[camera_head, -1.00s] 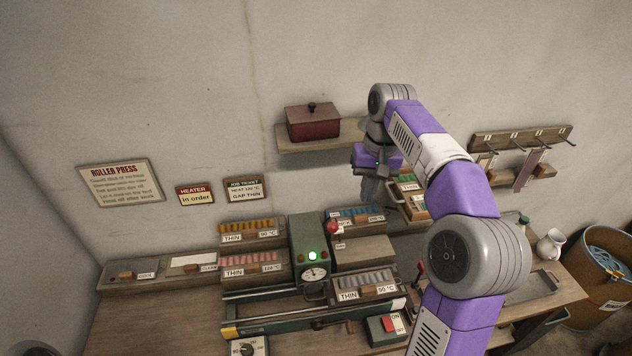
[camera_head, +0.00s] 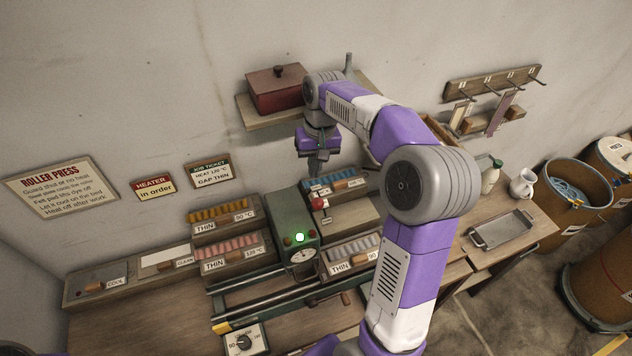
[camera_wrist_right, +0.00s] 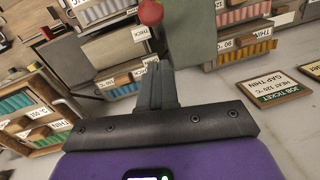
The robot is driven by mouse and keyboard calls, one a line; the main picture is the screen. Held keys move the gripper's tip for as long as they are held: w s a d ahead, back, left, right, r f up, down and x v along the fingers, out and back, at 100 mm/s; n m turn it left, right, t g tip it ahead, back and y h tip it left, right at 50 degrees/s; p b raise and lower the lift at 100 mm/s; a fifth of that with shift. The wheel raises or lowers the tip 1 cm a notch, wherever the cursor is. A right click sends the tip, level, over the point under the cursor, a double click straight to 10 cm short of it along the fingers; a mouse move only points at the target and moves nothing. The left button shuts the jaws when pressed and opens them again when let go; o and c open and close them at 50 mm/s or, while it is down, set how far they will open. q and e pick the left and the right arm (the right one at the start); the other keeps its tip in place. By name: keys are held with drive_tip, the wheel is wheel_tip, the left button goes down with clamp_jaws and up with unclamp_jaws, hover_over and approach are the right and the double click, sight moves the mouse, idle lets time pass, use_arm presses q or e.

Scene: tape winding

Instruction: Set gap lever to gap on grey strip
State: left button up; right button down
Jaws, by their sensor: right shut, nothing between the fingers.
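The roller press is a green housing (camera_head: 291,228) with a lit green lamp and a round dial. A lever with a red knob (camera_head: 318,203) stands at its right side; the red knob (camera_wrist_right: 150,12) also shows at the top of the right wrist view. My right gripper (camera_head: 317,170) points down above and slightly behind the knob, apart from it. Its fingers (camera_wrist_right: 160,72) are shut and empty. I cannot make out a grey strip by the lever. The job ticket (camera_head: 211,174) on the wall reads heat 120 °C, gap thin. My left gripper is out of view.
Racks of coloured rolls flank the press: orange (camera_head: 218,211), pink (camera_head: 230,246), grey (camera_head: 352,248) and blue (camera_head: 332,183). A red box (camera_head: 275,92) sits on the shelf behind my right arm. A metal tray (camera_head: 500,230) and jug (camera_head: 522,183) stand at right.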

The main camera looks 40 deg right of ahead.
sight(313, 206)
drive_tip(key=shift+s+a+f, duration=0.35)
drive_tip(key=shift+s+f, duration=0.2)
drive_tip(key=shift+s, duration=0.05)
drive_tip(key=shift+s+a+f, duration=0.35)
drive_tip(key=shift+s+f, duration=0.15)
drive_tip(key=shift+s, duration=0.1)
drive_tip(key=shift+w+f, duration=0.1)
